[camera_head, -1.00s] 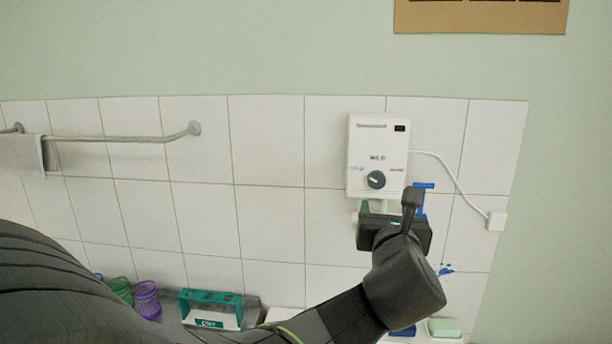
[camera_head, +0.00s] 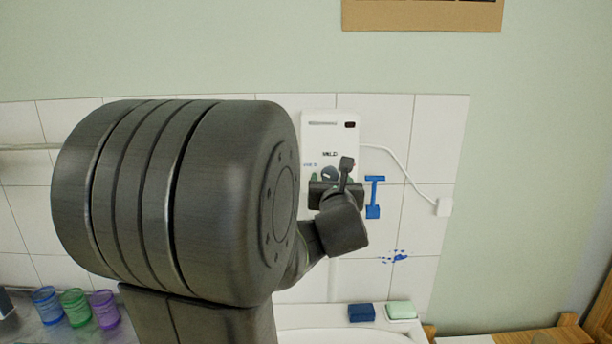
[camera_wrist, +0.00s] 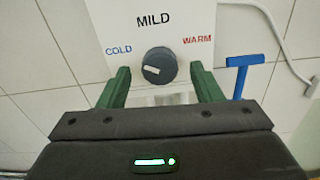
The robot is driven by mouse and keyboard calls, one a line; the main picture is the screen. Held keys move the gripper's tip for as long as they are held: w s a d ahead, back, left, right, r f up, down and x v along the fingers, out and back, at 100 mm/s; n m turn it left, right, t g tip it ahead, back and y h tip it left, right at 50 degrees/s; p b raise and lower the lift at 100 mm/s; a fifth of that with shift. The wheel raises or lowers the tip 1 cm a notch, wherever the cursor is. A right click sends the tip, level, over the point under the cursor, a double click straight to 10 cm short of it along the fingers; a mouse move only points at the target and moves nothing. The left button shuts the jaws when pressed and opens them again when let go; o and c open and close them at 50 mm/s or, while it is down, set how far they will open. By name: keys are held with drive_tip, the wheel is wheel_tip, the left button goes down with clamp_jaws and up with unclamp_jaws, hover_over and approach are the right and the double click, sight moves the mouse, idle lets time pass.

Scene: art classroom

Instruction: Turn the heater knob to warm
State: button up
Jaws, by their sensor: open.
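The white heater (camera_head: 321,133) hangs on the tiled wall, partly covered by my arm in the head view. Its dark round knob (camera_wrist: 159,57) is in the middle of the wrist view, below the word MILD, with COLD to its left and WARM to its right. The knob's white mark sits left of its centre, on the COLD side. My gripper (camera_wrist: 160,70) is open, with one green finger on each side of the knob and visible gaps between. Whether the fingertips reach around the knob in depth is unclear. In the head view, my gripper partly hides the knob.
A blue wall hook or squeegee-like item (camera_head: 374,197) hangs close to the right of the heater. A white cable (camera_head: 400,165) runs right to a socket (camera_head: 444,207). A sink (camera_head: 340,337) and coloured cups (camera_head: 75,307) are below.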

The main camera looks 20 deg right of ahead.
drive_tip(key=shift+w+d, duration=0.1)
drive_tip(key=shift+w, duration=0.4)
drive_tip(key=c, duration=1)
